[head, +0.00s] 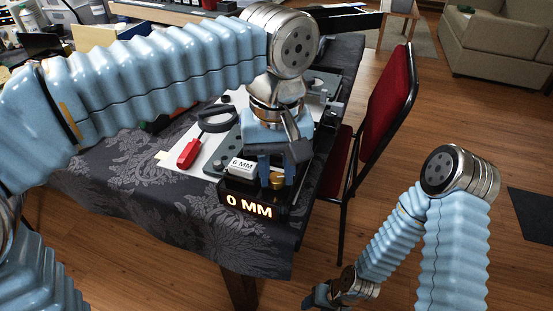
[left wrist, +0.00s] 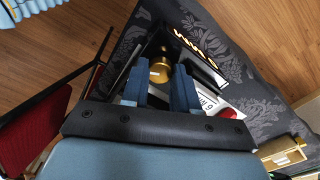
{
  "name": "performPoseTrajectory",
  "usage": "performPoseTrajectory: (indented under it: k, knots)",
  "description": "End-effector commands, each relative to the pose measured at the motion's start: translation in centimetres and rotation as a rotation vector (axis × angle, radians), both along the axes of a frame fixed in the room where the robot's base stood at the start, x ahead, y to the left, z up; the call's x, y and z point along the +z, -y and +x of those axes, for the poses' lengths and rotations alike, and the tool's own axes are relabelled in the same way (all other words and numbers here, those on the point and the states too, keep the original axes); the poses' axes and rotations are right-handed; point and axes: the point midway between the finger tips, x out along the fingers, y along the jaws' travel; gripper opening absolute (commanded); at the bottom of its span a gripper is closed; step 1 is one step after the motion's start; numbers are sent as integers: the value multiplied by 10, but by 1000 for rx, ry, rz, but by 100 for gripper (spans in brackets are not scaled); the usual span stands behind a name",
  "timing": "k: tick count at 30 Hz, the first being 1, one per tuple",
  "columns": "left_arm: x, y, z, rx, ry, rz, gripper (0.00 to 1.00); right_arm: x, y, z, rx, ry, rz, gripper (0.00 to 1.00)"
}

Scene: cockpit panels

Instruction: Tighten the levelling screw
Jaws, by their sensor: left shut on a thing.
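The brass levelling screw (head: 277,181) sits at the near right of a dark device at the table corner. My left gripper (head: 276,172) points down and is shut on the screw's head, which is partly hidden by the fingers. In the left wrist view the brass head (left wrist: 160,70) shows between the two blue fingers of the left gripper (left wrist: 160,82). A lit display (head: 249,207) on the device's front reads "0 MM". A white block (head: 242,165) marked "6 MM" is just left of the fingers. My right gripper (head: 325,295) hangs low at the bottom, away from the table; its jaws are unclear.
A red-handled tool (head: 187,153) lies on a white sheet left of the device. The patterned dark cloth (head: 150,185) covers the table, bare at the front left. A red chair (head: 390,100) stands close at the table's right side. A sofa (head: 500,45) is far back.

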Motion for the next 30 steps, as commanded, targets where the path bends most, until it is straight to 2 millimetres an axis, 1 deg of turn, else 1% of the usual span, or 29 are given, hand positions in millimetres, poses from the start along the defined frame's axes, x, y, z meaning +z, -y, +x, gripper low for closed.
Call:
performPoseTrajectory:
  k: [1,4,18,24,30]
  knots:
    - [3,0,0,-43,1,-1,0,4,0,0,0,0,0,54]
    - [2,0,0,-138,1,-1,0,6,0,0,1,0,1,54]
    - [1,0,0,-562,2,-2,0,8,0,0,1,0,1,54]
    - [1,0,0,-692,2,-2,0,8,0,0,1,0,1,54]
    - [1,0,0,-775,3,-2,0,8,0,0,1,0,1,54]
